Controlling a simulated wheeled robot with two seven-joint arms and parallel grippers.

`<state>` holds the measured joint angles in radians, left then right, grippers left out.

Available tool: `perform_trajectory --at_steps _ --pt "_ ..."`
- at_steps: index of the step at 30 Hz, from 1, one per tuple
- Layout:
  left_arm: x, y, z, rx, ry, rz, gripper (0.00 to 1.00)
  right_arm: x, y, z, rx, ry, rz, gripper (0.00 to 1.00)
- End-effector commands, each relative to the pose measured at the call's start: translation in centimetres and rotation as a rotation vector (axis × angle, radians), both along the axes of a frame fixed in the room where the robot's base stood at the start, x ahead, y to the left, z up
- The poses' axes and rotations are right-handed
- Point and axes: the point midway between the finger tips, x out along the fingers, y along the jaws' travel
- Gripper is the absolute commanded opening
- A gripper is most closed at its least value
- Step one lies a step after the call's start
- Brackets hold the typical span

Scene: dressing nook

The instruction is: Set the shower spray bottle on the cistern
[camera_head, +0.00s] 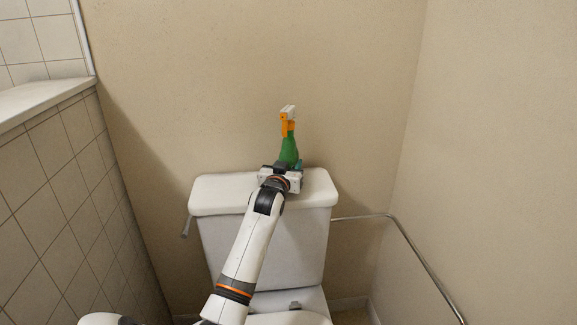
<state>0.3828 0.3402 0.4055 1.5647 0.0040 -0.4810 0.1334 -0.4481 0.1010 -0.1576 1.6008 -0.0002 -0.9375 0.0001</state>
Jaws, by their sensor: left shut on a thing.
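The shower spray bottle (289,152) is green with an orange and white spray head. It is upright at the cistern (225,190), over the right half of its white lid. My left gripper (284,172) is shut on the bottle low on its body. The gripper and wrist hide the bottle's base, so I cannot tell whether it touches the lid. My right gripper is not in view.
The lid's left half is bare. A flush lever (186,228) sticks out at the cistern's left. A tiled half wall (55,190) with a pale ledge (40,97) stands on the left. A metal rail (415,250) runs along the right wall.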

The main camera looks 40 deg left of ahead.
Motion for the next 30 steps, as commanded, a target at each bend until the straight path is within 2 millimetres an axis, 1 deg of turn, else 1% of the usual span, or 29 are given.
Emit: perform_trajectory --at_steps 1,2,3,5,6,13,15,17,20,22,30 --pt "0.0 0.0 0.0 0.002 -0.004 0.0 0.05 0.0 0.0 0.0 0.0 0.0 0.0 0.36" --pt "0.0 0.0 -0.2 -0.001 0.002 0.0 0.49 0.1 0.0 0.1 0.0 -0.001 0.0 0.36" --pt "0.0 0.0 -0.2 -0.001 0.002 0.0 0.56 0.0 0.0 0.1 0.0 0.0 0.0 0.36" --pt "0.0 0.0 -0.2 -0.001 0.002 0.0 0.66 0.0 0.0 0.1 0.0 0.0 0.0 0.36" --pt "0.0 0.0 -0.2 -0.001 0.002 0.0 0.68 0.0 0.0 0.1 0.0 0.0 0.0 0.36" --pt "0.0 0.0 -0.2 0.0 0.001 0.0 0.68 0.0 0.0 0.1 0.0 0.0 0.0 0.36" --pt "0.0 0.0 0.1 0.0 0.0 0.0 0.68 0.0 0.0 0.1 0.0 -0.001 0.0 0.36" --pt "-0.4 -0.2 0.0 -0.001 0.002 -0.001 0.68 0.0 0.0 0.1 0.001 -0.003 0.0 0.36" --pt "-1.6 -1.0 0.0 -0.001 0.003 -0.002 0.68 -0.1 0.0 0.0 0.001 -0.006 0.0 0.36" --pt "-2.9 -1.6 0.0 0.0 0.002 -0.001 0.68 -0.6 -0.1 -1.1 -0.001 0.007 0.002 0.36" --pt "-7.9 -4.4 0.0 -0.002 0.004 0.0 0.68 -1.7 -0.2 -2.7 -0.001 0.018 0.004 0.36"
